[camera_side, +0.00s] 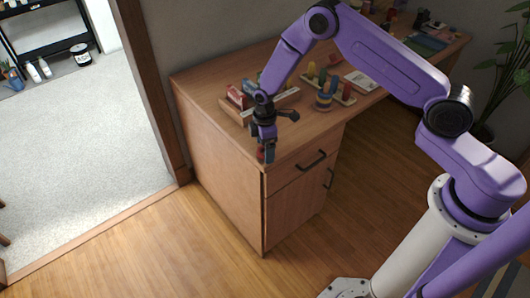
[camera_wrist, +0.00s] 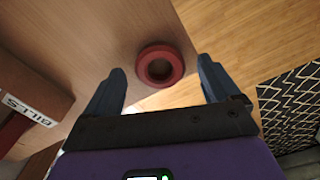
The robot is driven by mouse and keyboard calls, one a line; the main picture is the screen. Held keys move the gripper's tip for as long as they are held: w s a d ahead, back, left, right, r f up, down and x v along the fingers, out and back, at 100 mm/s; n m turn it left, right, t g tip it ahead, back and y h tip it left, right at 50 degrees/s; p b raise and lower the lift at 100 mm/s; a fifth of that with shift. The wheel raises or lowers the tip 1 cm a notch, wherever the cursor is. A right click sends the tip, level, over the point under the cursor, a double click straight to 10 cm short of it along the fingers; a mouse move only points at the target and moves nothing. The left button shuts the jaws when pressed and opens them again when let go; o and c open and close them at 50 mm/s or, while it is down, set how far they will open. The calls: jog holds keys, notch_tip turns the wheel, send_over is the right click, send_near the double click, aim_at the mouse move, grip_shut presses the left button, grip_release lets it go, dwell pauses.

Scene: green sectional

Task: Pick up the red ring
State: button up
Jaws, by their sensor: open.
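The red ring (camera_wrist: 144,66) lies flat on the wooden desk top, close to the desk's front corner, in the wrist view. It sits ahead of and between my two blue fingers, apart from both. My gripper (camera_wrist: 159,82) is open and empty, with the fingers spread wider than the ring. In the side view my gripper (camera_side: 265,152) points down over the near corner of the desk. There the red ring (camera_side: 260,154) shows only as a small red patch, partly hidden by the fingers.
The desk (camera_side: 200,122) ends just beside the ring, with the wood floor below. A wooden box labelled BILLS (camera_wrist: 32,106) stands left of my gripper in the wrist view.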

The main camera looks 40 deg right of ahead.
jog(key=shift+f, duration=0.45)
jog(key=c, duration=1.1)
jog(key=shift+r, duration=0.15)
